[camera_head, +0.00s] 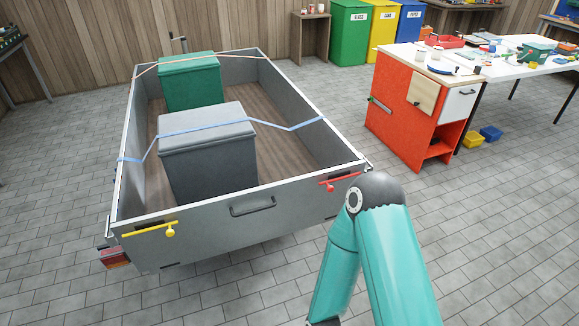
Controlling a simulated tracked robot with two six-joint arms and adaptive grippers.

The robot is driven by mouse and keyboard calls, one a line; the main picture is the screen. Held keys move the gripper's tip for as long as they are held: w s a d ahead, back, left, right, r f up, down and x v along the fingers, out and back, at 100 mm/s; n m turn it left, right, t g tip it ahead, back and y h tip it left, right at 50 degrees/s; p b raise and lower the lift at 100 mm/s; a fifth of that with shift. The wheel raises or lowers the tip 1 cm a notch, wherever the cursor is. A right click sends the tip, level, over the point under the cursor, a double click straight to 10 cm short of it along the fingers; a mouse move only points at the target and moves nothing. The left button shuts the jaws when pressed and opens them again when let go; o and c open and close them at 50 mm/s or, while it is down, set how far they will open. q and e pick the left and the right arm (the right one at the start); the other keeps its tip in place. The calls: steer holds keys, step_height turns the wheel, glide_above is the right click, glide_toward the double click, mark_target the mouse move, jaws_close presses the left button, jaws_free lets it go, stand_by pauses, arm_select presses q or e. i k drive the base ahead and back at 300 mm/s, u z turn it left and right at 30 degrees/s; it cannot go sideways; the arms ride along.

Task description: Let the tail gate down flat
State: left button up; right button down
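The grey tail gate (222,228) stands upright and closes the near end of the trailer (127,140). A black handle (253,206) sits at its middle. A yellow latch lever (150,230) lies roughly level across its left end. A red latch lever (341,182) lies roughly level across its right end. My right arm's teal links are at the lower right, close to the gate's right end. The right gripper is out of the picture. My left gripper is not in view either.
A grey box (207,160) and a green box (191,84) stand in the trailer under blue and orange straps. A red cabinet (400,112) stands to the right. Colored bins (350,32) stand at the back. The tiled floor (205,295) before the gate looks clear.

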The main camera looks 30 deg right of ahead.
mark_target(204, 227)
steer(key=u, duration=0.2)
steer(key=i, duration=1)
steer(key=z, duration=0.55)
